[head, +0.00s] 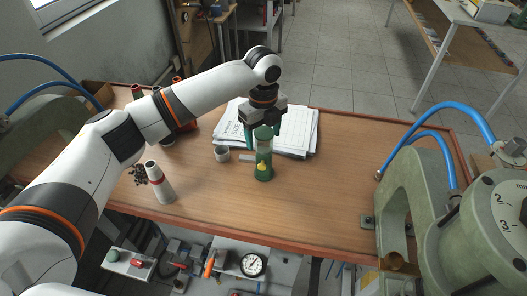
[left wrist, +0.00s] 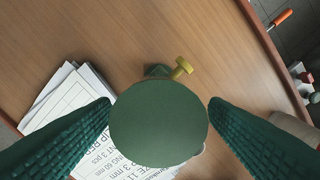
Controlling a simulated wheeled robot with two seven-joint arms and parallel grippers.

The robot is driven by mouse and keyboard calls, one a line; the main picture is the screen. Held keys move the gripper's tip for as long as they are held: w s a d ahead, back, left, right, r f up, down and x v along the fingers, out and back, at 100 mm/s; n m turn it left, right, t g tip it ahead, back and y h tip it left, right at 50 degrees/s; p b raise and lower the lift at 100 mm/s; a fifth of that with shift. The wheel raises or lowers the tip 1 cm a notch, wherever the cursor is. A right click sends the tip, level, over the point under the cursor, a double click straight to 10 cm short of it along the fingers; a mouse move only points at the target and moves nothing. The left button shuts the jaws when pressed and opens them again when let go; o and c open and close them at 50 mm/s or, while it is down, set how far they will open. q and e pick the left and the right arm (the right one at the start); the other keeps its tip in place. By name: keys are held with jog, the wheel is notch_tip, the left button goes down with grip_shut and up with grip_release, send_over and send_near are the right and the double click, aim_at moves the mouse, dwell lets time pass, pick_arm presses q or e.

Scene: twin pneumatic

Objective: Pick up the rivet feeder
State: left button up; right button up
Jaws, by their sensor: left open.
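The rivet feeder (head: 263,163) is a green upright cylinder with a clear-looking middle and a small yellow knob low on its side. It stands on the wooden bench. In the left wrist view its round green top (left wrist: 158,122) fills the middle, with the yellow knob (left wrist: 182,67) beyond it. My left gripper (head: 263,130) is over the feeder's top. Its green ribbed fingers (left wrist: 160,108) are open, one on each side of the top, with no clear grip on it. My right gripper is not in view.
Printed papers (head: 300,135) lie behind the feeder. A green press (head: 440,215) stands at right. The bench between feeder and press is clear.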

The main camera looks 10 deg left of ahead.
aim_at(257, 154)
pick_arm(q)
jog(key=shift+f+p, duration=0.35)
jog(key=shift+f, duration=1.35)
jog(key=shift+r, duration=0.1)
jog(key=c, duration=1)
jog(key=shift+d, duration=0.1)
